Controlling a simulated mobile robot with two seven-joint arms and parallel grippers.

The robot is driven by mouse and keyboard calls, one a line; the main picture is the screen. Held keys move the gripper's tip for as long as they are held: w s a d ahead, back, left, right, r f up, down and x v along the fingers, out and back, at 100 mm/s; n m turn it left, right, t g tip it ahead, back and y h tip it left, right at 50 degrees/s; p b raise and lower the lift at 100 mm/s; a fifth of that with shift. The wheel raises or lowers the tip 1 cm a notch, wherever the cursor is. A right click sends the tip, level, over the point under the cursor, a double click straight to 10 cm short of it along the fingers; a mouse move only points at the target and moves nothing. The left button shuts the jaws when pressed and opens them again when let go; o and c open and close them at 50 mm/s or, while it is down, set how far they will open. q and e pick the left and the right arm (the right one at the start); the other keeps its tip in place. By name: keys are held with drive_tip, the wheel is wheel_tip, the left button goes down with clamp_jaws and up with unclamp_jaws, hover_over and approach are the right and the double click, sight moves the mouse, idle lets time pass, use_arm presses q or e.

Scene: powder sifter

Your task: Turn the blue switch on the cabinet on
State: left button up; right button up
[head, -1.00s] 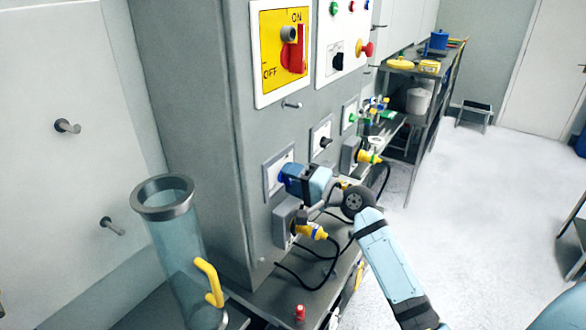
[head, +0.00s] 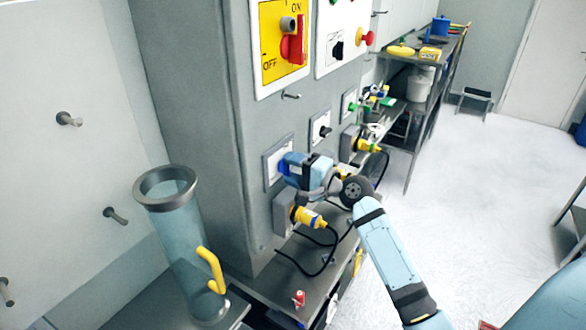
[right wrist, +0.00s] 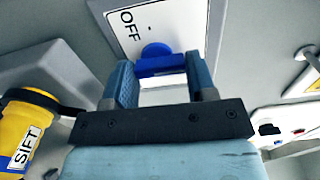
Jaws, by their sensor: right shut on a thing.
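The blue switch (right wrist: 158,66) is on a white plate (right wrist: 125,30) on the grey cabinet, with "OFF" printed beside it in the right wrist view. My right gripper (right wrist: 158,62) has its two fingers on either side of the switch's blue bar and is shut on it. In the head view my right gripper (head: 287,168) is against the cabinet's lower front, and its body hides most of the switch. The "ON" mark of this switch cannot be seen. My left gripper is in neither view.
A yellow plug marked SIFT (right wrist: 28,130) is close beside the gripper. Above are a red rotary switch (head: 293,48) on a yellow plate and a panel of buttons (head: 336,48). A clear cylinder (head: 178,245) with a yellow handle stands at left.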

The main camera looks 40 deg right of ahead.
drive_tip(key=o, duration=0.9)
drive_tip(key=shift+s+d+f, duration=0.1)
drive_tip(key=shift+s+d, duration=0.05)
drive_tip(key=shift+s, duration=0.1)
drive_tip(key=b+v, duration=0.4)
drive_tip(key=v, duration=0.9)
drive_tip(key=shift+s, duration=0.1)
